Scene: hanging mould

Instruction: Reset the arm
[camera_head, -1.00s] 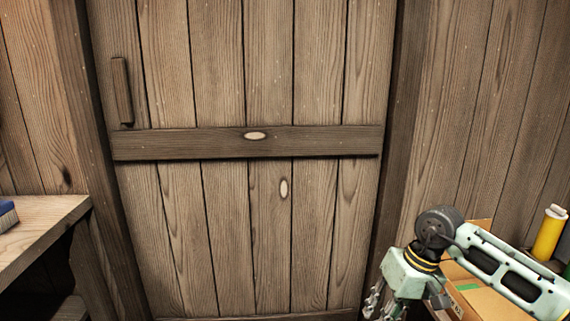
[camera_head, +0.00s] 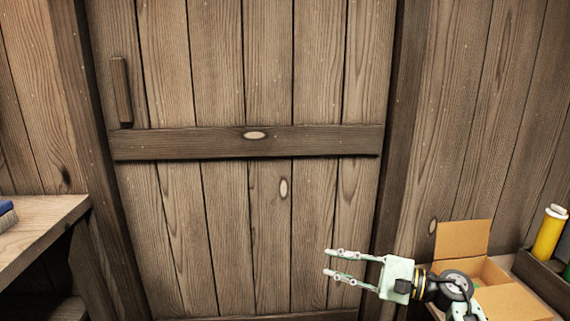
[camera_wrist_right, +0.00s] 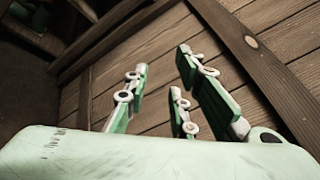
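My right gripper (camera_head: 328,262) shows at the lower right of the head view, its fingers pointing left in front of the wooden door (camera_head: 225,220). Its fingers are apart with nothing between them. In the right wrist view, the fingers of the right gripper (camera_wrist_right: 165,95) are also spread and empty, with wooden planks behind them. My left gripper is in neither view.
An open cardboard box (camera_head: 463,240) stands behind my right arm. A yellow bottle (camera_head: 549,234) stands in a dark tray (camera_head: 540,281) at the right. A wooden bench (camera_head: 40,225) with a blue brush (camera_head: 6,214) is at the left.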

